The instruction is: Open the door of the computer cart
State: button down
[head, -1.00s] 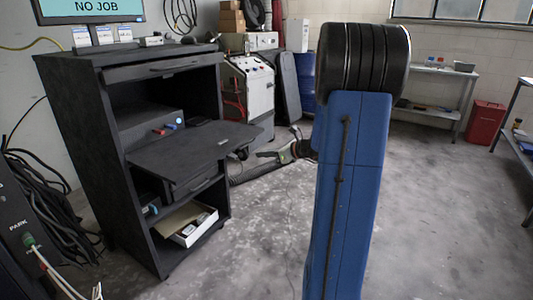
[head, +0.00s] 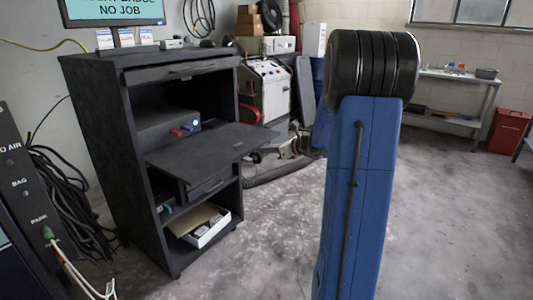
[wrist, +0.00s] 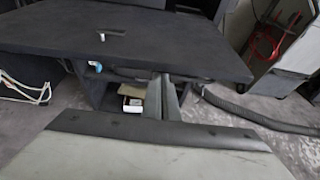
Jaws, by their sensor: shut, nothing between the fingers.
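The black computer cart (head: 105,130) stands at left in the head view, with a monitor (head: 105,12) on top. Its door (head: 205,148) is a flat dark panel sticking out level from the front, above a lower drawer (head: 207,188). The open bay above it shows the inside. In the wrist view the door (wrist: 180,45) lies flat across the top, with a small light handle (wrist: 112,33) on its upper face. My gripper (wrist: 166,80) is shut and empty, near the door's front edge; whether it touches cannot be told.
An open white box (head: 205,228) lies on the cart's bottom shelf. Black cables (head: 65,200) hang left of the cart. A hose (head: 285,170) lies on the floor behind. A white machine (head: 265,92) stands beyond. The floor at right is clear up to a workbench (head: 455,120).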

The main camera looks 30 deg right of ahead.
jog(key=r, duration=0.5)
jog(key=shift+w+r, duration=0.1)
jog(key=shift+w, duration=0.1)
